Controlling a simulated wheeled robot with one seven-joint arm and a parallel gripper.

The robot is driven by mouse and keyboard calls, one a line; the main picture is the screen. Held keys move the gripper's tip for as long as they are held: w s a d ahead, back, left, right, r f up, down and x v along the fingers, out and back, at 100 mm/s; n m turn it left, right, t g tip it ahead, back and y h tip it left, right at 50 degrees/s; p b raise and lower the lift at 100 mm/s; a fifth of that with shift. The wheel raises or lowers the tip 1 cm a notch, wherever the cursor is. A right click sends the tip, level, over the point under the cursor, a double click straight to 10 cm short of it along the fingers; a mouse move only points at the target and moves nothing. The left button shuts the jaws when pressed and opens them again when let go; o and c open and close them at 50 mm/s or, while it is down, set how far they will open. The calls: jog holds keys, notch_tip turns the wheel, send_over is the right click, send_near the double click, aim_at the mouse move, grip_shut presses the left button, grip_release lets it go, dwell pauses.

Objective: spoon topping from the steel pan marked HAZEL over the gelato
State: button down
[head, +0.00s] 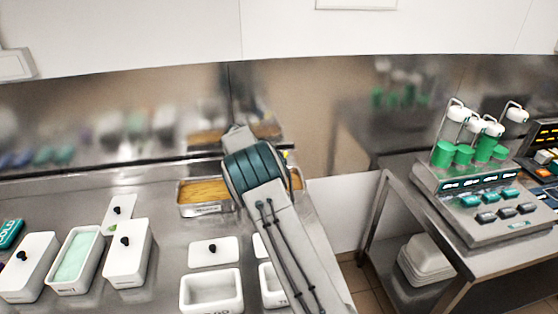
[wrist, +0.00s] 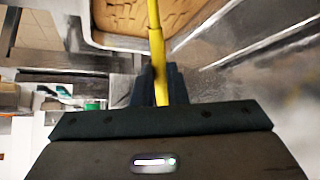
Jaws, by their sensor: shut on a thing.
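A steel pan (head: 182,207) of golden-brown topping stands at the back of the counter, partly behind my arm. Its front label is too small to read. In the wrist view the pan's rim (wrist: 112,43) and topping fill the top. My gripper (wrist: 158,82) is shut on a yellow handle (wrist: 155,40), which reaches up towards the pan. The handle's far end is out of frame, so I cannot tell whether it touches the topping. In the head view my arm hides the gripper. An open white tub of mint-green gelato (head: 76,256) stands at the left.
Lidded white tubs (head: 127,252) flank the gelato. An empty white tub (head: 211,292) and a loose white lid (head: 213,251) lie nearer the middle. A steel wall backs the counter. A side table at the right carries a machine (head: 480,205) with green cups.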

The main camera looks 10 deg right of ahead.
aim_at(284, 155)
jog(key=shift+s+a, duration=0.45)
jog(key=shift+a, duration=0.4)
jog(key=shift+w+d+f+g+y+p, duration=0.3)
jog(key=shift+d+f+g+y+p, duration=0.15)
jog(key=shift+y+p, duration=0.2)
jog(key=shift+w+d+f+g+y+p, duration=0.25)
jog(key=shift+d+f+y+p, duration=0.1)
jog(key=shift+d+y+p, duration=0.25)
jog(key=shift+w+d+r+p, duration=0.1)
jog(key=shift+d+r+p, duration=0.15)
jog(key=shift+r, duration=0.5)
jog(key=shift+w+d+r+p, duration=0.15)
jog(key=shift+r+p, duration=0.05)
jog(key=shift+r, duration=0.55)
jog(key=shift+w+d+r+p, duration=0.1)
jog(key=shift+d+r+p, duration=0.15)
jog(key=shift+r, duration=0.5)
jog(key=shift+d+r+p, duration=0.1)
jog(key=shift+r+p, duration=0.1)
jog(key=shift+p, duration=0.15)
jog(key=shift+w+d+y+p, duration=0.3)
jog(key=shift+d+y+p, duration=0.2)
jog(key=shift+p, duration=0.65)
jog(key=shift+w+g, duration=0.1)
jog(key=shift+g, duration=0.2)
jog(key=shift+w+d+g+y, duration=0.55)
jog(key=shift+d+y, duration=0.25)
jog(key=shift+y, duration=0.25)
jog(key=shift+d, duration=0.3)
